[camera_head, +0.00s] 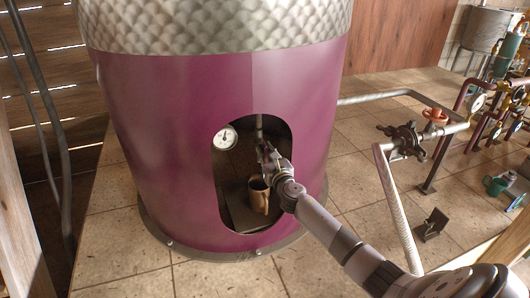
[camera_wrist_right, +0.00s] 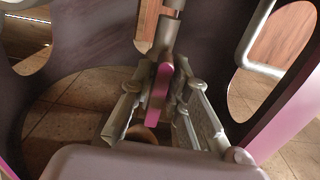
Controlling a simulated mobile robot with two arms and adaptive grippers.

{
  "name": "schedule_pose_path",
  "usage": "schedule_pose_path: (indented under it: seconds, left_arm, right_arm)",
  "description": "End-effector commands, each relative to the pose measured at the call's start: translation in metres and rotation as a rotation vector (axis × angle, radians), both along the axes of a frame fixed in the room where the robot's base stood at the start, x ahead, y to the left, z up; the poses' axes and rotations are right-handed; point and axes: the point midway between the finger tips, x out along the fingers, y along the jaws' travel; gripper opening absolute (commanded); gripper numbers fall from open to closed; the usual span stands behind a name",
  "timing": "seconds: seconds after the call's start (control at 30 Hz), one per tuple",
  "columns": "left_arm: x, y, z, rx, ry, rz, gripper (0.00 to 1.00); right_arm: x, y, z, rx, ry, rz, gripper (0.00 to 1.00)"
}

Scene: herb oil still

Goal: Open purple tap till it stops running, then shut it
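The purple tap handle (camera_wrist_right: 160,84) hangs below a grey vertical pipe (camera_wrist_right: 167,35) in the right wrist view. My right gripper (camera_wrist_right: 164,80) has a finger on each side of the handle, close against it, and appears shut on it. In the head view my right gripper (camera_head: 266,152) reaches into the opening of the large purple still (camera_head: 160,130). A brown mug (camera_head: 258,195) stands below the gripper inside the opening. The gripper hides the tap in the head view, and I cannot make out any running liquid. My left gripper is not in view.
To the right are a valve with a red handwheel (camera_head: 435,116) and a white pipe (camera_head: 396,205). The tiled floor in front is mostly clear.

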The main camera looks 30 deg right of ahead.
Motion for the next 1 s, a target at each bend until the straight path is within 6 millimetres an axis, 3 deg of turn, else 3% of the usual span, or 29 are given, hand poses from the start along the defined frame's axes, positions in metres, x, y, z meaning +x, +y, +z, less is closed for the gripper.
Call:
schedule_pose_path:
  seconds: [0.2,0.67,1.0]
  left_arm:
    - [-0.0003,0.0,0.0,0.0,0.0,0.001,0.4]
    - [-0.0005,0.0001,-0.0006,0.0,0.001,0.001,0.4]
    - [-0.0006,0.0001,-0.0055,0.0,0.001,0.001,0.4]
  right_arm:
    - [-0.0001,-0.0001,0.0,0.0,0.0,0.0,0.0]
    - [-0.0003,-0.0002,-0.0002,0.012,-0.003,0.0,0.0]
    - [-0.0007,-0.0019,-0.0011,0.172,-0.041,0.0,0.0]
